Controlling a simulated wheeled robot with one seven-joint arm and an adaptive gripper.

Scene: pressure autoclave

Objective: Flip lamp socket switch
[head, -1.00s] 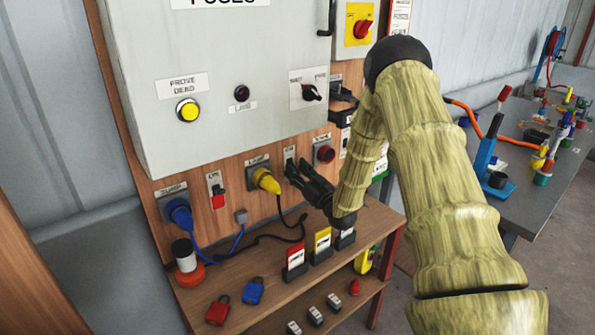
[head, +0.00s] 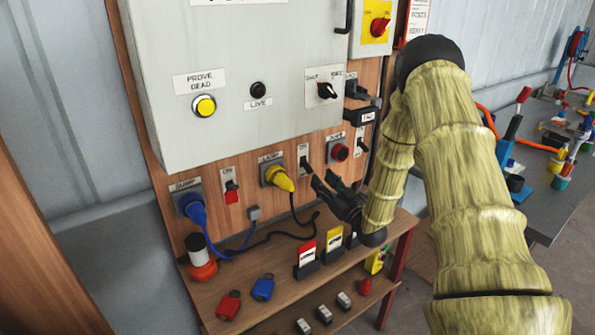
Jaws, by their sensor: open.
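The lamp socket is the grey plate holding a yellow plug (head: 281,178), under a label that appears to read LAMP. Just right of it is its switch (head: 304,161), a narrow pale plate with a small black lever and an ON label above. The lever's position is too small to tell. My gripper (head: 324,181) is open and empty. Its dark fingers point up and left toward the switch, their tips a little below and right of it. No contact shows.
A grey fuse box (head: 235,80) hangs above. A blue plug (head: 193,208) and a red-and-black switch (head: 231,192) are at left. A wooden shelf (head: 330,262) with padlocks and tags lies below; black cable droops nearby.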

